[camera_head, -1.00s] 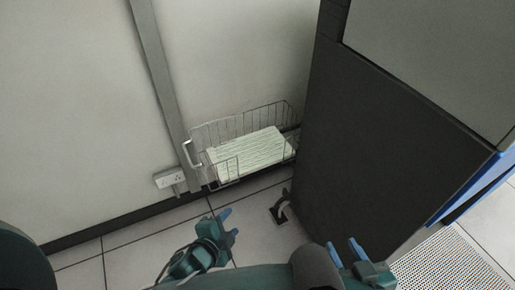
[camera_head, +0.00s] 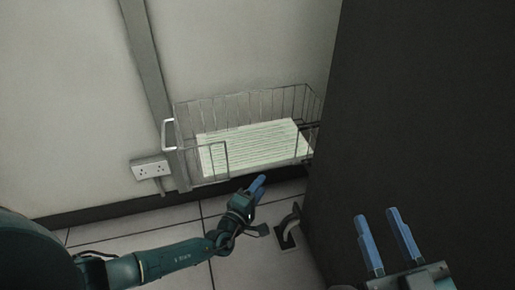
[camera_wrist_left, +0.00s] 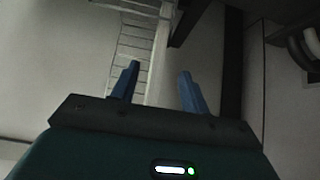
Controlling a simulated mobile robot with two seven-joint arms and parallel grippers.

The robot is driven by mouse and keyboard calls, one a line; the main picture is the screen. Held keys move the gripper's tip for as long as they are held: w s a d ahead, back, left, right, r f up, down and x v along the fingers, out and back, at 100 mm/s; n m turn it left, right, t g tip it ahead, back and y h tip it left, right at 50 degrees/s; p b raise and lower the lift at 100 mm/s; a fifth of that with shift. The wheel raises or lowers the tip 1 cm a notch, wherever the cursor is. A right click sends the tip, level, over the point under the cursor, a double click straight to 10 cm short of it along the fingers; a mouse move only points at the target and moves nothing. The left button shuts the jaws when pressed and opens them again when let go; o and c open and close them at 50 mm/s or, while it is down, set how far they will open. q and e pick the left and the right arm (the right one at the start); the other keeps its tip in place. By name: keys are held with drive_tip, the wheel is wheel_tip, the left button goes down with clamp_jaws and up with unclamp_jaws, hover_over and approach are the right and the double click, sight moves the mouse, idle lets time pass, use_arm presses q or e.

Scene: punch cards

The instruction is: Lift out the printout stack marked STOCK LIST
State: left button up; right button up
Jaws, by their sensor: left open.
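A pale green-lined printout stack (camera_head: 255,143) lies flat in a wire basket (camera_head: 222,171) against the wall; no marking on it can be read. My left gripper (camera_head: 259,185) is in front of the basket's lower front edge, apart from the stack. In the left wrist view its two blue fingers (camera_wrist_left: 157,75) are spread and empty, with thin pale wires (camera_wrist_left: 131,42), probably the basket's, beyond them. My right gripper (camera_head: 386,226) is at the lower right, its two blue fingers apart with nothing between them, in front of the dark cabinet.
A dark cabinet (camera_head: 425,110) stands close on the right, hiding the basket's right end. A wall socket (camera_head: 151,169) and a vertical grey conduit (camera_head: 148,75) are left of the basket. A dark fitting (camera_head: 288,228) is on the tiled floor by the cabinet. Floor at left is free.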

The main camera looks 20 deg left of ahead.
sight(280, 162)
use_arm(q)
drive_tip(key=b+x, duration=0.3)
drive_tip(key=x, duration=0.3)
drive_tip(key=shift+w+d, duration=0.15)
drive_tip(key=shift+w, duration=0.2)
drive_tip(key=b+x, duration=0.2)
drive_tip(key=x, duration=0.1)
drive_tip(key=b+x, duration=0.1)
drive_tip(key=shift+w+d+f, duration=0.1)
drive_tip(key=shift+d+f, duration=0.15)
drive_tip(key=shift+d, duration=0.05)
drive_tip(key=shift+w+r, duration=0.1)
drive_tip(key=shift+w, duration=0.25)
clamp_jaws()
use_arm(e)
wheel_tip(280, 162, up, 8)
drive_tip(key=n+t+y, duration=0.1)
drive_tip(key=n+y, duration=0.6)
drive_tip(key=shift+d+f+n+t+y, duration=0.25)
drive_tip(key=shift+d+n+t+y, duration=0.05)
drive_tip(key=shift+d, duration=0.05)
use_arm(q)
drive_tip(key=shift+r, duration=0.15)
